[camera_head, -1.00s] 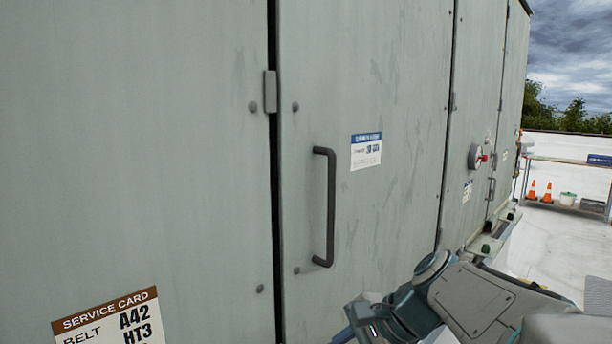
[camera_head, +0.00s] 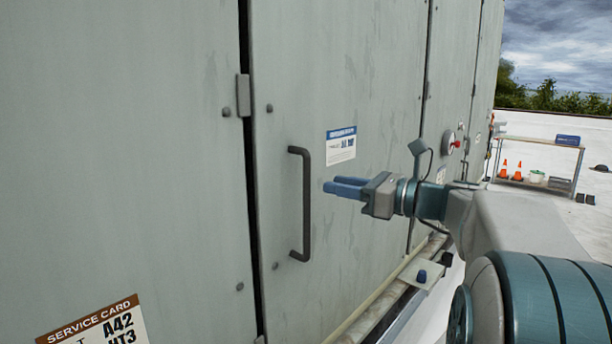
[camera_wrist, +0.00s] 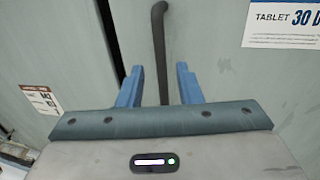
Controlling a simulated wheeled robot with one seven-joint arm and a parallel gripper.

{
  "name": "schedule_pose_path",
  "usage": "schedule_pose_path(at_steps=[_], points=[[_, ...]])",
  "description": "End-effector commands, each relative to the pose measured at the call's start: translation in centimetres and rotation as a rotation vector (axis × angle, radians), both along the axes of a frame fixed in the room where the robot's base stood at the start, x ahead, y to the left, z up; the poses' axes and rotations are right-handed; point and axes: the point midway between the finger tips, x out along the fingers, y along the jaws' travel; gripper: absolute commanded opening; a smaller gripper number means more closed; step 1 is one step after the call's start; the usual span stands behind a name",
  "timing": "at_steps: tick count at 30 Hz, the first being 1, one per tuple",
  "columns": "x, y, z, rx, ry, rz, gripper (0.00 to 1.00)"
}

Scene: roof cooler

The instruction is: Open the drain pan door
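The grey door panel (camera_head: 355,90) has a dark vertical bar handle (camera_head: 306,205) near its left edge, beside a dark gap. The panel looks shut. My gripper (camera_head: 345,188), with blue fingers, is to the right of the handle in the head view, pointing toward it. In the wrist view, my gripper (camera_wrist: 160,88) is open, its two fingers apart with the handle (camera_wrist: 160,50) appearing between them. The head view shows the fingertips still apart from the handle. No label in view names this panel as the drain pan door.
A blue-and-white label (camera_head: 341,146) is on the panel. A service card (camera_head: 100,325) is on the left panel. A round gauge or knob with red (camera_head: 450,143) is farther right. A shelf (camera_head: 545,145) with orange cones stands on the white roof.

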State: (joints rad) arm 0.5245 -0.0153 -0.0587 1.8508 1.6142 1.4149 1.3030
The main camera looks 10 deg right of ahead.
Motion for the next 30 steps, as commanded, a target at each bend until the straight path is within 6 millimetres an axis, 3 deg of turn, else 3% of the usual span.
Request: schedule_pose_path(at_steps=[6, 12, 24, 28, 30], points=[[3.1, 3.4, 0.2, 0.001, 0.002, 0.002, 0.32], [4.9, 5.2, 0.1, -0.001, 0.001, 0.0, 0.32], [5.4, 5.8, 0.0, -0.001, 0.0, -0.002, 0.32], [5.4, 5.7, -0.1, -0.001, 0.0, -0.001, 0.0], [5.4, 5.7, -0.1, -0.002, 0.001, -0.001, 0.0]])
